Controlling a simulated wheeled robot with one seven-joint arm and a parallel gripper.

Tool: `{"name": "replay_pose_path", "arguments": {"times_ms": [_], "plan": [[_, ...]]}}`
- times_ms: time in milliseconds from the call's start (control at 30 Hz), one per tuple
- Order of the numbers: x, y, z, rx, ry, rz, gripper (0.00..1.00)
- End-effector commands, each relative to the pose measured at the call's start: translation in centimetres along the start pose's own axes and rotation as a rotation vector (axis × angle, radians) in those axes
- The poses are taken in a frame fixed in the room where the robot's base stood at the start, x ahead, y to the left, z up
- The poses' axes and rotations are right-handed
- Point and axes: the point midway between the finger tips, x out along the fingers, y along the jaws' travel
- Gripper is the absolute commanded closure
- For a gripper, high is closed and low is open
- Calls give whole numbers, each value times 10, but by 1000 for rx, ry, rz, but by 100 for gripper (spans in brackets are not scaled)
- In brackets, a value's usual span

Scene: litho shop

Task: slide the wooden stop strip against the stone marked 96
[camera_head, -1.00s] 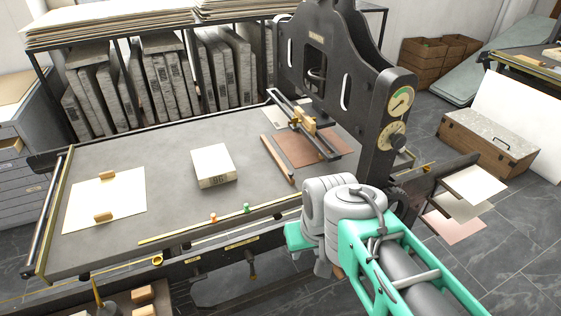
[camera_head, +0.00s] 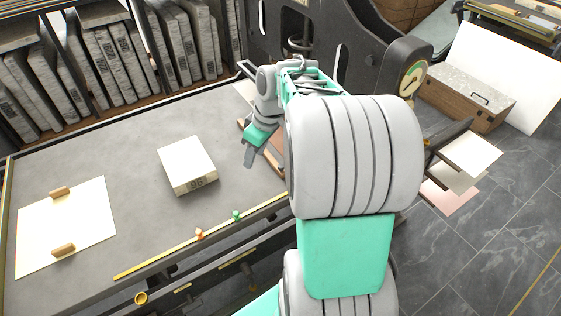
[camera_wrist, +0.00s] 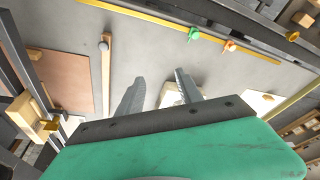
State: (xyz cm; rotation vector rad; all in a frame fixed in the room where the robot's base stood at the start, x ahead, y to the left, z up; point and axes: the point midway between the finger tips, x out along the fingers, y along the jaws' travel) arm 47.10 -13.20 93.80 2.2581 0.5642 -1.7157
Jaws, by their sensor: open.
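The stone marked 96 (camera_head: 188,166) is a pale block lying flat on the grey press bed. Its number shows on its near face. In the wrist view the stone (camera_wrist: 172,95) shows partly between my fingers. The wooden stop strip (camera_head: 272,160) lies to the right of the stone, apart from it, and is partly hidden by my arm. In the wrist view the strip (camera_wrist: 107,75) is upright in the picture, left of my fingers, with a round grey knob near one end. My gripper (camera_head: 253,150) is open and empty above the bed between stone and strip; its fingers (camera_wrist: 160,77) touch neither.
A brass rule (camera_head: 180,247) runs along the bed's near edge, with an orange peg (camera_head: 200,234) and a green peg (camera_head: 236,215). A paper sheet (camera_head: 85,222) with two wooden blocks lies at left. The press frame (camera_head: 345,45) stands behind my arm. Bare bed surrounds the stone.

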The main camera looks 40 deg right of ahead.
Motion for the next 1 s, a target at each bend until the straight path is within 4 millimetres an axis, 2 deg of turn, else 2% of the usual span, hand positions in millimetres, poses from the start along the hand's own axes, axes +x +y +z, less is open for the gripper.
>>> {"name": "replay_pose_path", "arguments": {"times_ms": [33,100,200,233,367,700,1000], "plan": [[16,40,18,-42,15,-26,57],[28,81,37,-134,51,-46,57],[38,116,61,-223,90,-56,57],[39,121,65,-241,98,-57,57],[51,126,68,-267,108,-59,57],[109,121,62,-263,106,-57,57],[116,121,62,-262,105,-54,57]]}}
